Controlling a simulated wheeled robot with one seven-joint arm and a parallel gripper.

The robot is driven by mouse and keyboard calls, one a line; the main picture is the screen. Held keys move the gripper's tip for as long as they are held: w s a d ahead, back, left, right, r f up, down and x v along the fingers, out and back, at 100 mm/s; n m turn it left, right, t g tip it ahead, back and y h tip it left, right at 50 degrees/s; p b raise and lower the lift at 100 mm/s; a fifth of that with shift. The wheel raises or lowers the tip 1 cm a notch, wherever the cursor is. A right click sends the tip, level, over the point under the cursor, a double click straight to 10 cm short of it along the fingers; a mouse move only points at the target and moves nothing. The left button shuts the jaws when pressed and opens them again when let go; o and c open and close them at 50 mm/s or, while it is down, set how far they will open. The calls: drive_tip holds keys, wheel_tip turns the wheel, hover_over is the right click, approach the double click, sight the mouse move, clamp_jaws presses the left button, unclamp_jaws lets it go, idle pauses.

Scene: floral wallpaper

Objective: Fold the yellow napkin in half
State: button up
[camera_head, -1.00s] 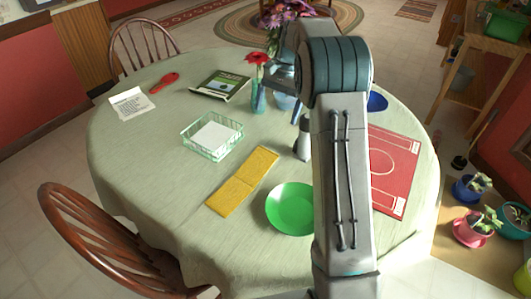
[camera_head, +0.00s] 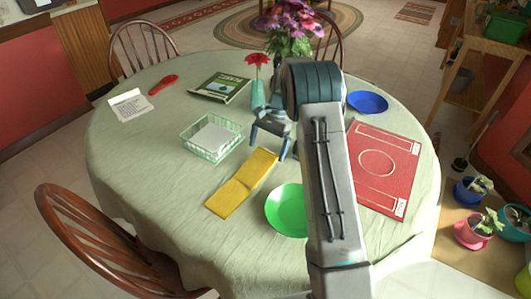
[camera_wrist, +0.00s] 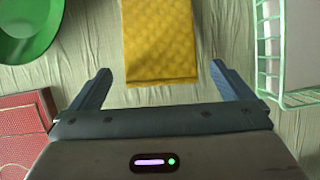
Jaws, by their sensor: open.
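The yellow napkin (camera_head: 232,192) lies flat on the table as a long strip with a crease across its middle. In the wrist view the napkin (camera_wrist: 160,40) runs up from the centre, its near end just ahead of the jaws. My gripper (camera_head: 267,150) is above the table near the napkin's far end. In the wrist view my gripper (camera_wrist: 153,80) is open and empty, with its fingers wide apart on either side of the napkin's near end. It does not touch the napkin as far as I can see.
A green plate (camera_head: 285,210) is right of the napkin, partly behind my arm. A wire basket (camera_head: 211,137) with white paper is to its left. A red mat (camera_head: 385,165) and blue plate (camera_head: 367,102) lie right. A teal vase (camera_head: 258,98) with a red flower stands behind.

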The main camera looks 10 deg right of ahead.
sight(256, 167)
drive_tip(key=shift+x, duration=1.35)
drive_tip(key=c, duration=0.7)
drive_tip(key=shift+o, duration=0.2)
drive_tip(key=shift+r, duration=0.1)
